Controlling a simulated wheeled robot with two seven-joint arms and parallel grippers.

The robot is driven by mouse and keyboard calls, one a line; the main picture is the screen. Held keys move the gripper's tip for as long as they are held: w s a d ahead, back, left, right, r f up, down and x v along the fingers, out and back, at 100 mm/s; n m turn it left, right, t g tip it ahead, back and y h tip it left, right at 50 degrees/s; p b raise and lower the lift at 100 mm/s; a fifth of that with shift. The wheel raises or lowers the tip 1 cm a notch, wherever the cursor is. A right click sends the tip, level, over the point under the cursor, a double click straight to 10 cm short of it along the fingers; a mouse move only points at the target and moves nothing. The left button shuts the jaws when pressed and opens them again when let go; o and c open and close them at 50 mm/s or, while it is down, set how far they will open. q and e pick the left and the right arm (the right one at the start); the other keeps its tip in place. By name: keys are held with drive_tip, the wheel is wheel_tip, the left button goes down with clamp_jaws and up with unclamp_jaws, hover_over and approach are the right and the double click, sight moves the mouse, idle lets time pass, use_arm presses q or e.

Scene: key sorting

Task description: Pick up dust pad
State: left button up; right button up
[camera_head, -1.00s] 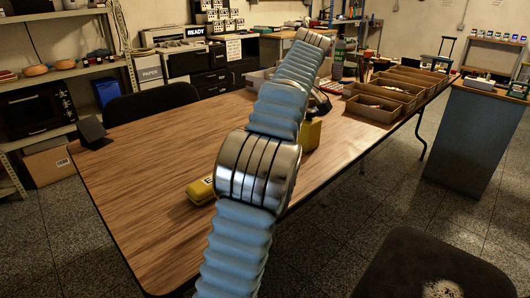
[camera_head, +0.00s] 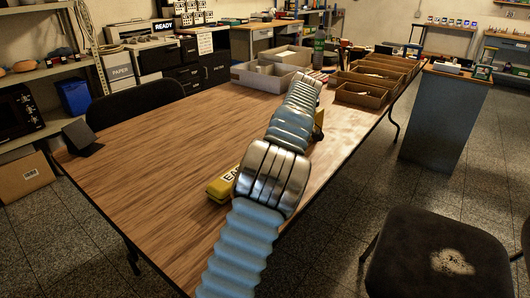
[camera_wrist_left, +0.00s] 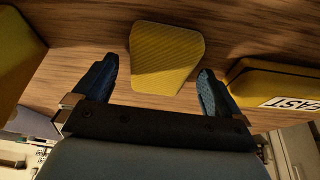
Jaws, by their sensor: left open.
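The dust pad appears to be the flat yellow ribbed pad (camera_wrist_left: 168,50) lying on the wooden table in the left wrist view. My left gripper (camera_wrist_left: 157,68) is open, with its two dark blue fingers apart on either side of the pad's near part. Nothing is gripped; I cannot tell the exact height above the table. In the head view my arm covers the pad and the gripper. My right gripper is in neither view.
A yellow case marked EAST (camera_wrist_left: 285,88) lies close by one finger; it also shows in the head view (camera_head: 222,185). Another yellow object (camera_wrist_left: 15,60) stands on the other side. Brown trays (camera_head: 360,94) line the table's far right. The table's left half (camera_head: 150,150) is mostly clear.

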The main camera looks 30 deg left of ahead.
use_arm(q)
drive_tip(key=shift+f, duration=0.25)
idle(0.5)
drive_tip(key=c, duration=1)
drive_tip(key=shift+c, duration=0.2)
drive_tip(key=shift+r, duration=0.1)
